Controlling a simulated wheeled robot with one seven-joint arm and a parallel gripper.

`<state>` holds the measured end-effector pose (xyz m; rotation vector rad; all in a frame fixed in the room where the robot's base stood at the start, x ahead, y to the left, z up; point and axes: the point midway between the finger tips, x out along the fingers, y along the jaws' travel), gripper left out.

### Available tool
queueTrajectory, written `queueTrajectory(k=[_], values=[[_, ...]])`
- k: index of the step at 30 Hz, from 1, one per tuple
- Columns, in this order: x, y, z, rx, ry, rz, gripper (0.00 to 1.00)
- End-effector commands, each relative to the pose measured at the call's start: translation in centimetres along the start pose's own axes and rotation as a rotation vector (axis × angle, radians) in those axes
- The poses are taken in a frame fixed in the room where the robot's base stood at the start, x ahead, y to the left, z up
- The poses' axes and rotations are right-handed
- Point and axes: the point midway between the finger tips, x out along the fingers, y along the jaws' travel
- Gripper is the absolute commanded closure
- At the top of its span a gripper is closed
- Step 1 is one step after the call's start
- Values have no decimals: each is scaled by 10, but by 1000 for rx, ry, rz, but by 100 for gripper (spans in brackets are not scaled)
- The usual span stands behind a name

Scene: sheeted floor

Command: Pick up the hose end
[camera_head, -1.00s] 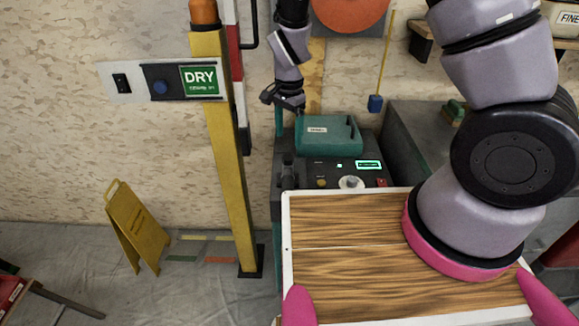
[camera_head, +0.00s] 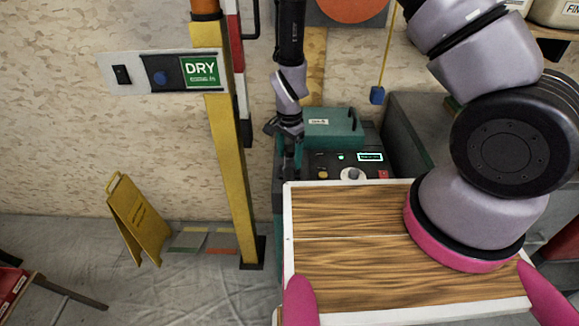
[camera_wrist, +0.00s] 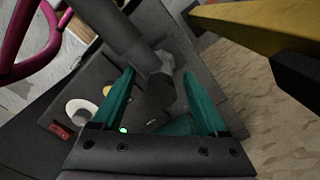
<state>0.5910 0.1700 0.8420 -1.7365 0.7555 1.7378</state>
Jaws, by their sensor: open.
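The hose end is a dark grey cylinder (camera_wrist: 158,88) in the wrist view, with a thicker dark hose (camera_wrist: 118,28) running up and left from it. In the head view it is a small dark upright shape (camera_head: 289,166) at the left edge of the teal machine (camera_head: 335,125). My gripper (camera_wrist: 160,72) is open, its two teal fingers on either side of the hose end. Contact cannot be told. In the head view my gripper (camera_head: 286,135) is just above the hose end and partly merges with it.
The machine's control panel (camera_head: 345,165) has a knob and lit display. A yellow post (camera_head: 232,150) stands close left of the machine. A wood-topped board (camera_head: 350,240) lies in front. A yellow floor sign (camera_head: 138,220) stands at left on the sheeted floor.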

Motion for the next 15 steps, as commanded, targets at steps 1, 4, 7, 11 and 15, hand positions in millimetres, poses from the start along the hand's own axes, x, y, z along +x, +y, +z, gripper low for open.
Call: queueTrajectory(k=[1,4,7,11,15], values=[[0,0,0,0,0,0,24],[0,0,0,0,0,-1,24],[0,0,0,0,0,-1,43],[0,0,0,0,0,-1,93],[0,0,0,0,0,-1,100]])
